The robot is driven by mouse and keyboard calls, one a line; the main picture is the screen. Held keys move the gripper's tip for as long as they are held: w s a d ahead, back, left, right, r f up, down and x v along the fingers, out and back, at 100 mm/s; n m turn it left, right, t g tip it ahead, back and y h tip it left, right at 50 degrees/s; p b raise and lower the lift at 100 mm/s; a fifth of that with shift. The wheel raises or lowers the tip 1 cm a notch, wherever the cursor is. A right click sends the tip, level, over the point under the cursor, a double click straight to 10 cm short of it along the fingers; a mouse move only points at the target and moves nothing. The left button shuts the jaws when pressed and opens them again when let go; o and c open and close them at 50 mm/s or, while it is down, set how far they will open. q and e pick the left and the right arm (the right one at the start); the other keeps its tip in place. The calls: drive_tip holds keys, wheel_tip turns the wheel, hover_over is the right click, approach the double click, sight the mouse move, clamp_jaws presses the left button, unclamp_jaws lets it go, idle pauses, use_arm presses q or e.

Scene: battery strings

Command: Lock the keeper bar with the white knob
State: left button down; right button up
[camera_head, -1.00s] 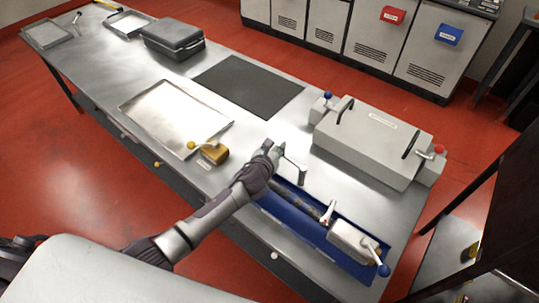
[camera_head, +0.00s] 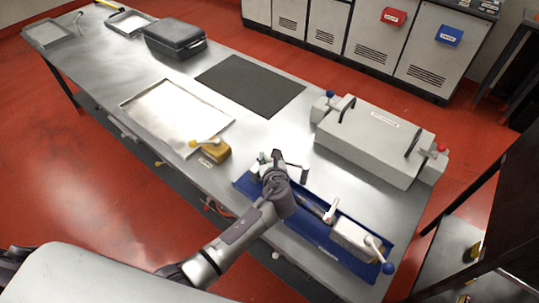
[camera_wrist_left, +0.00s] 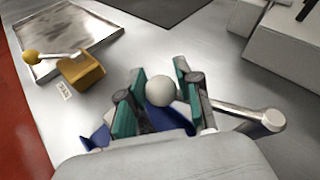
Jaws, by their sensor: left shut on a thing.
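My left gripper (camera_head: 268,162) is over the left end of a long blue tray (camera_head: 250,190). In the left wrist view its teal-padded fingers (camera_wrist_left: 160,95) are shut on the white knob (camera_wrist_left: 160,91), one on each side. The fingers and wrist hide what lies under the knob. A grey metal lever (camera_wrist_left: 245,114) with a rounded end sticks out to the right of the fingers. I cannot tell which part is the keeper bar. My right gripper is not in view.
In the tray's right half are a small white lever (camera_head: 331,209), a pale block (camera_head: 352,236) and a blue-knobbed lever (camera_head: 387,267). A large grey box (camera_head: 375,140) stands behind. A yellow block with a yellow-knobbed lever (camera_head: 216,153) stands to the left.

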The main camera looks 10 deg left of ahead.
use_arm(q)
drive_tip(key=shift+s+d+f, duration=0.25)
drive_tip(key=shift+d+f, duration=0.15)
drive_tip(key=shift+f, duration=0.1)
drive_tip(key=c, duration=1)
unclamp_jaws()
drive_tip(key=o, duration=0.4)
drive_tip(key=shift+w+d, duration=0.15)
drive_tip(key=shift+c, duration=0.2)
drive_tip(key=shift+w, duration=0.1)
drive_tip(key=shift+a+r, duration=0.1)
drive_tip(key=shift+a, duration=0.15)
